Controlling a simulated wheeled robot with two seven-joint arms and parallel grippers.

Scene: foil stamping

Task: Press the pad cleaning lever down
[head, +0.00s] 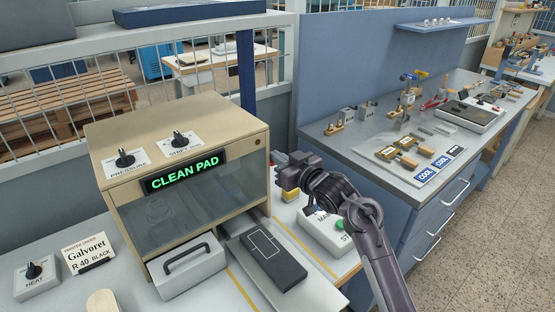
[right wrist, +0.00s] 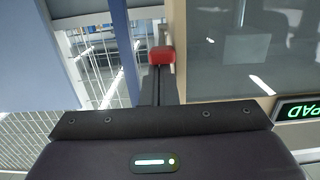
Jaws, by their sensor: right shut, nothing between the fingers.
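The stamping machine (head: 190,125) is a beige box with a glass front and a green "CLEAN PAD" display (head: 182,174). My right gripper (head: 281,172) is at the right side of the machine, close to its front right edge. In the right wrist view my right gripper's dark fingers (right wrist: 160,82) are shut and empty. A red knob (right wrist: 162,55), which looks like the lever's end, shows right at the fingertips; I cannot tell whether they touch. In the head view the lever is not clearly visible, probably hidden behind the gripper. My left gripper is not in view.
A handled grey drawer (head: 187,270) and a dark plate (head: 272,260) are in front of the machine. A white control box with a green button (head: 340,224) stands right of it, below my right arm. A grey bench with tools (head: 400,140) is further right.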

